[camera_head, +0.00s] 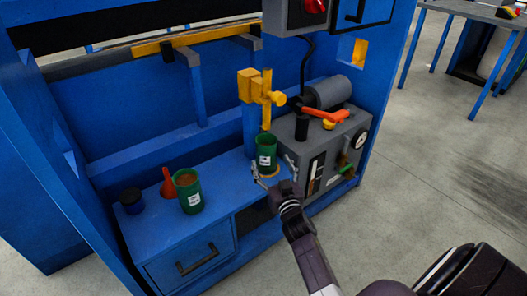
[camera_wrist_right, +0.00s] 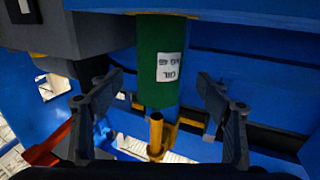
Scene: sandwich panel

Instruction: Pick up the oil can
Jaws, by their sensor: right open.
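A green oil can (camera_head: 266,150) with a white label stands upright at the right end of the blue bench, next to the grey machine. My right gripper (camera_head: 273,170) is open, with its fingers spread toward the can from the near side. In the right wrist view, which looks upside down, the can (camera_wrist_right: 160,55) with its "OIL" label shows centrally, beyond and between the two fingers (camera_wrist_right: 160,78). The fingers show gaps to it on both sides. A second green can (camera_head: 188,192), open-topped with brownish contents, stands farther left. My left gripper is not in view.
The grey machine (camera_head: 317,155) with a red-orange handle (camera_head: 325,115) stands close on the right. A yellow fixture (camera_head: 262,92) on a blue post rises behind the can.

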